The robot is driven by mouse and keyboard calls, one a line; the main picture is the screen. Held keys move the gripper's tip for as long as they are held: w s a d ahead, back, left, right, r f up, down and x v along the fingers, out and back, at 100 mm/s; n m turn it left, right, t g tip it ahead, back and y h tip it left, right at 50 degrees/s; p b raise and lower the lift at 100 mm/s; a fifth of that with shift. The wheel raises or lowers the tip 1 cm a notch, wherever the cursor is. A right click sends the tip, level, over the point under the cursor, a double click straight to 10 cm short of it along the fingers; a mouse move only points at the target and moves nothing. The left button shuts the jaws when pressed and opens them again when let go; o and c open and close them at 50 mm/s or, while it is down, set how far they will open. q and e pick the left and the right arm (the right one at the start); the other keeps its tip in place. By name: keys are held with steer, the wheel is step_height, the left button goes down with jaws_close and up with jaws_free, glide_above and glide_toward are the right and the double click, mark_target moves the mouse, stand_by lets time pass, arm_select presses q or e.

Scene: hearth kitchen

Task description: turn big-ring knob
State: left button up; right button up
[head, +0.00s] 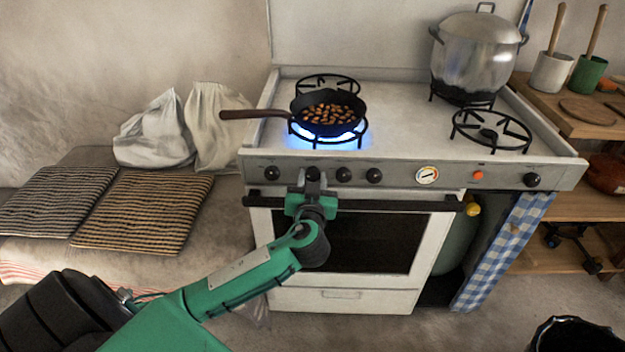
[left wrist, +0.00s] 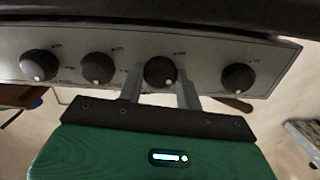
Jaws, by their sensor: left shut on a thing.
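The white stove has a front panel (head: 400,177) with a row of black knobs. My left gripper (head: 313,182) is at the second knob from the left (head: 313,173) in the head view. In the left wrist view, the fingers of my left gripper (left wrist: 160,88) are shut on either side of that black knob (left wrist: 160,70), whose pale mark points downward in the picture. Which burner this knob serves cannot be told. A blue flame (head: 352,137) burns under the front left burner's pan. My right gripper is not in view.
A black pan (head: 362,107) of brown pieces sits over the flame, its handle (head: 250,114) pointing left. Neighbouring knobs (head: 271,173) (head: 344,174) flank the gripper. The oven's dark handle bar (head: 400,205) runs below. A large pot (head: 478,60) stands at the back right.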

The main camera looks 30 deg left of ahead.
arm_select(q)
steer(key=shift+m+p, duration=0.35)
steer(key=shift+m, duration=0.25)
steer(key=m+p, duration=0.2)
steer(key=m, duration=0.2)
steer(key=shift+r, duration=0.15)
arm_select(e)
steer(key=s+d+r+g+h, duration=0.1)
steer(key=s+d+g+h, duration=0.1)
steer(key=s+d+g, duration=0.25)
arm_select(q)
steer(key=m+p, duration=0.5)
steer(key=m, duration=0.2)
steer(key=shift+f+m+p, duration=0.2)
steer(key=shift+m+p, duration=0.4)
steer(key=shift+m, duration=0.3)
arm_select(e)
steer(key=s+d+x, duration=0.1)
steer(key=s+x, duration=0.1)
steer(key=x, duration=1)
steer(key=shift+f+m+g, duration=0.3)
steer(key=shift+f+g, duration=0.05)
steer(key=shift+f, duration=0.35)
arm_select(q)
steer(key=o, duration=1)
steer(key=shift+d, duration=0.1)
